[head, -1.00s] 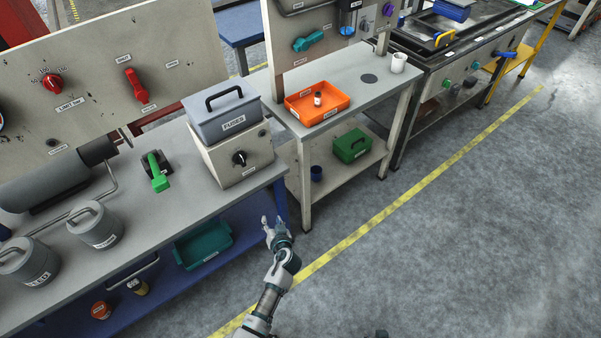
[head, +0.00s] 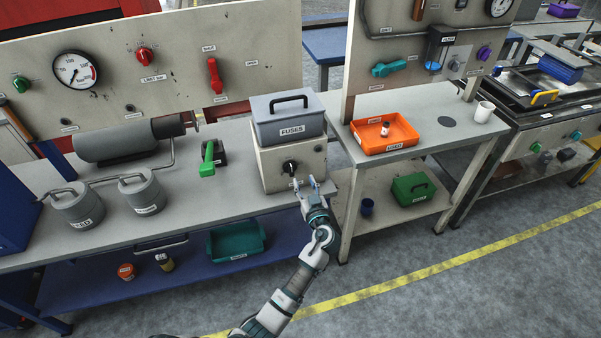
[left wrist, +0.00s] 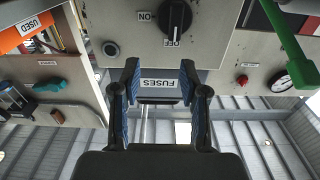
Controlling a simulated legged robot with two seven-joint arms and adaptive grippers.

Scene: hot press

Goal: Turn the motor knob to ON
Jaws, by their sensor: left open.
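The motor knob (head: 290,166) is a black rotary knob on the front of a beige box (head: 270,178), which stands at the right end of the grey bench. In the left wrist view the black knob (left wrist: 175,17) shows upside down, with an OFF label beside its end and an ON label to its left. My left gripper (head: 307,183) is open and empty, just in front of the box, slightly right of and below the knob. Its two blue-padded fingers (left wrist: 164,82) stand apart in the left wrist view. My right gripper is not in view.
A grey FUSES case (head: 287,122) sits on top of the box. A green-handled lever (head: 208,160) stands to the left on the bench. The orange tray (head: 387,138) lies on the table to the right. The floor in front (head: 420,290) is clear.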

